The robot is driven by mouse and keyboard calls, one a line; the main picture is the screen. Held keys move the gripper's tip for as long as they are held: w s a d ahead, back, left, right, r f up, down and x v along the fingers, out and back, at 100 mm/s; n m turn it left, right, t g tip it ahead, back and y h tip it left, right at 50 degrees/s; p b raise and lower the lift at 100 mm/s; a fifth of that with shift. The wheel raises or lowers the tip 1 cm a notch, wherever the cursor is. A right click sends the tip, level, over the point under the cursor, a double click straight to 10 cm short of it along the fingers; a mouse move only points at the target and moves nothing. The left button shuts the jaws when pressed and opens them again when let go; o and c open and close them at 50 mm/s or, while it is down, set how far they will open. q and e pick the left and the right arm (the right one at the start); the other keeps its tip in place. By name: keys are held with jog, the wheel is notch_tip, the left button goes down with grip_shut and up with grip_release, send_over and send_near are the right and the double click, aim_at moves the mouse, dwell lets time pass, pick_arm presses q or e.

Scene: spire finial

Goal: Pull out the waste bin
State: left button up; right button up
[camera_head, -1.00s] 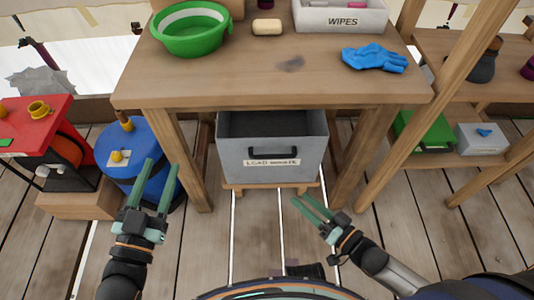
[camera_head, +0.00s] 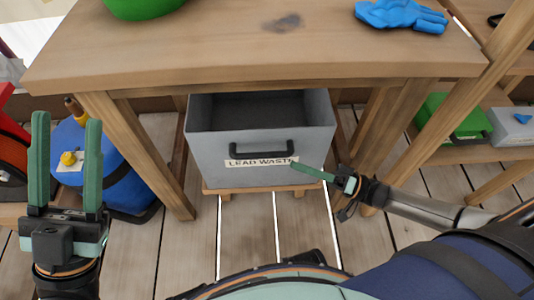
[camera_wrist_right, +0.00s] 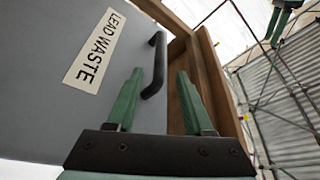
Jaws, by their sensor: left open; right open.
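The waste bin (camera_head: 208,151) is a grey open-topped box under the wooden table, with a black bar handle (camera_head: 262,141) and a "LEAD WASTE" label on its front. It sits on a low wooden stand (camera_head: 210,190). My right gripper (camera_head: 296,165) is in front of the bin's front face, near the label's right end and below the handle. In the right wrist view the right gripper (camera_wrist_right: 160,85) is open, and the handle (camera_wrist_right: 155,65) shows beyond and partly between its fingers. My left gripper (camera_head: 66,120) is open and empty at the left, pointing up in the picture.
The wooden table (camera_head: 240,55) stands over the bin, with legs on both sides. A blue drum (camera_head: 110,165) stands at the left. A green box (camera_head: 455,120) and a pale box (camera_head: 508,128) sit on a shelf at the right. Floor before the bin is clear.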

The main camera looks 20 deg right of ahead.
aim_at(268, 154)
jog(key=b+x, duration=0.1)
jog(key=x, duration=0.8)
jog(key=shift+f, duration=0.1)
grip_shut()
dwell(1.1)
